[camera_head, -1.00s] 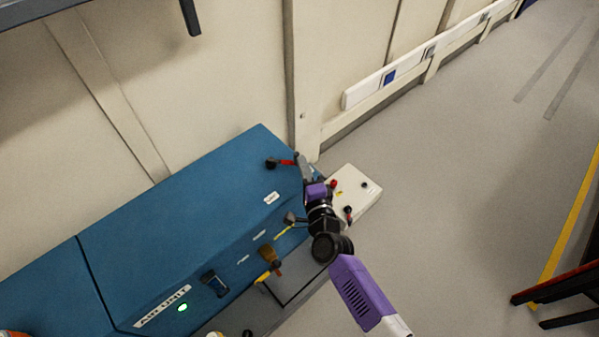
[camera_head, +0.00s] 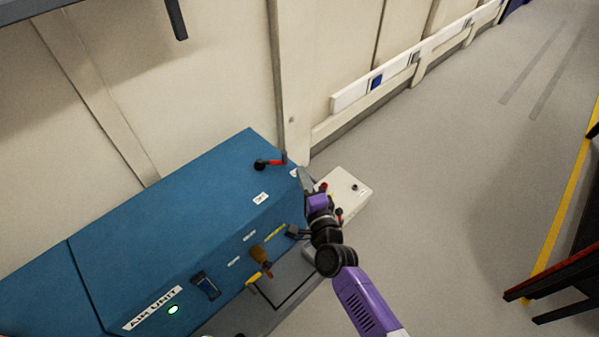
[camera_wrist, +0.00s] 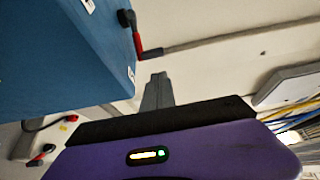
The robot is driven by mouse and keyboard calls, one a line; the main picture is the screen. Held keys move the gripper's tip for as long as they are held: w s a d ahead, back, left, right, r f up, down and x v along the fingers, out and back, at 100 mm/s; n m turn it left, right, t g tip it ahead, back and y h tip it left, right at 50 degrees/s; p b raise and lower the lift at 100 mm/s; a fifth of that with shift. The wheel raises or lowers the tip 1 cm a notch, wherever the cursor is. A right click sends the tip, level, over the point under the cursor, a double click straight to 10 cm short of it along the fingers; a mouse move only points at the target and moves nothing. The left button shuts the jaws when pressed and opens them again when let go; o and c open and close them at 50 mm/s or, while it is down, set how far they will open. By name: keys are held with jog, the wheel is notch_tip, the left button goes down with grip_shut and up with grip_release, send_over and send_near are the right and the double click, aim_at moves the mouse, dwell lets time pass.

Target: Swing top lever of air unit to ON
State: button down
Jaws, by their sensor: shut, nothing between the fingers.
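The air unit (camera_head: 170,225) is a long blue box against the wall. Its top lever (camera_head: 277,162), red with a black round end, lies at the far right end of the top face and points toward the right edge. In the wrist view the lever (camera_wrist: 136,38) shows its red arm bent over the box edge. My gripper (camera_head: 304,178) is shut and empty, just past the box's right edge, beside the lever and apart from it. Its grey fingers (camera_wrist: 157,92) show below the lever in the wrist view. Small white labels (camera_head: 260,198) sit near the lever; their text is unreadable.
The box front carries an orange-brown handle (camera_head: 260,259), a dark latch (camera_head: 206,285) and a lit green lamp (camera_head: 173,309). A white box with knobs (camera_head: 350,190) stands right behind my gripper. Open grey floor (camera_head: 440,200) lies to the right; a dark red-edged piece (camera_head: 550,285) stands at far right.

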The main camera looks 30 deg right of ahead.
jog(key=s+d, duration=0.1)
jog(key=s, duration=0.7)
jog(key=shift+s, duration=0.35)
jog(key=s+a+r+n+g+y, duration=0.15)
jog(key=s+r+n, duration=0.25)
jog(key=s+n, duration=0.5)
jog(key=s+a+r+n, duration=0.2)
jog(key=s+r+n, duration=0.25)
jog(key=s, duration=0.95)
jog(key=s+a+r+n+g+y, duration=0.1)
jog(key=s+r+n, duration=0.45)
jog(key=s, duration=0.55)
notch_tip(320, 180, up, 21)
jog(key=p, duration=2.1)
jog(key=shift+s+f+n+p, duration=0.15)
jog(key=shift+n+p, duration=0.15)
jog(key=shift+n, duration=0.1)
